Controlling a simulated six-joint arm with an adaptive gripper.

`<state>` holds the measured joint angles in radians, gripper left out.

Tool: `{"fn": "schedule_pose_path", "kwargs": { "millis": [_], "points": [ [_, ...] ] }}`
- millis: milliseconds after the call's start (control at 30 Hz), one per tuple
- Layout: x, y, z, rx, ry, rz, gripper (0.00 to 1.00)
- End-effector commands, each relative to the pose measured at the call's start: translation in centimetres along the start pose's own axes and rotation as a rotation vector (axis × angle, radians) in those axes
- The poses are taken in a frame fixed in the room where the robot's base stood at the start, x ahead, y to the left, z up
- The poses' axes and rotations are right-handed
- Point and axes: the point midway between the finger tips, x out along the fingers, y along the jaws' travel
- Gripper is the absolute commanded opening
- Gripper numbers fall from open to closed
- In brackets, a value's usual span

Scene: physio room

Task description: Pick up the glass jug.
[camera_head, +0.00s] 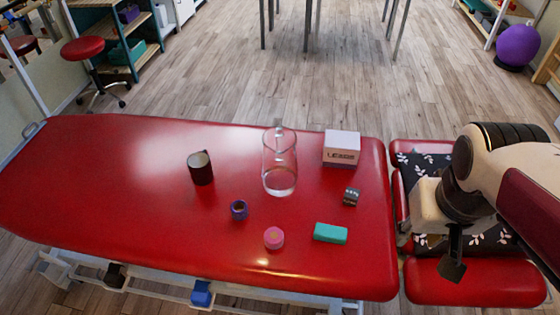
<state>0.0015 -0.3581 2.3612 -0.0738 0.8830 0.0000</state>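The glass jug (279,163) is clear and stands upright on the red treatment table (100,190), right of its middle. Its handle is on the far side, at the top. My arm comes in from the right edge. A dark part of my gripper (452,268) shows over the red headrest section, well to the right of the jug and not touching it. The rest of my gripper is hidden or too unclear to tell whether it is open or shut.
A white box (342,147) stands close right of the jug. Nearby are a small dark grey item (351,196), a teal block (330,232), a pink roll (273,238), a purple roll (239,209) and a black cup (201,168). The table's left half is clear.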

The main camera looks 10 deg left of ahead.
Motion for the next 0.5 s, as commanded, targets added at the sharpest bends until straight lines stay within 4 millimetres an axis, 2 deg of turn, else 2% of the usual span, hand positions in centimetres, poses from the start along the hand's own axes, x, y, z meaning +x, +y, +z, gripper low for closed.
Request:
{"fn": "schedule_pose_path", "kwargs": {
  "millis": [267, 500],
  "points": [
    [1.8, 1.9, -5.5, -0.057, 0.008, 0.066, 0.3],
    [3.6, 3.6, -11.2, -0.113, 0.052, 0.128, 0.3]
  ]
}}
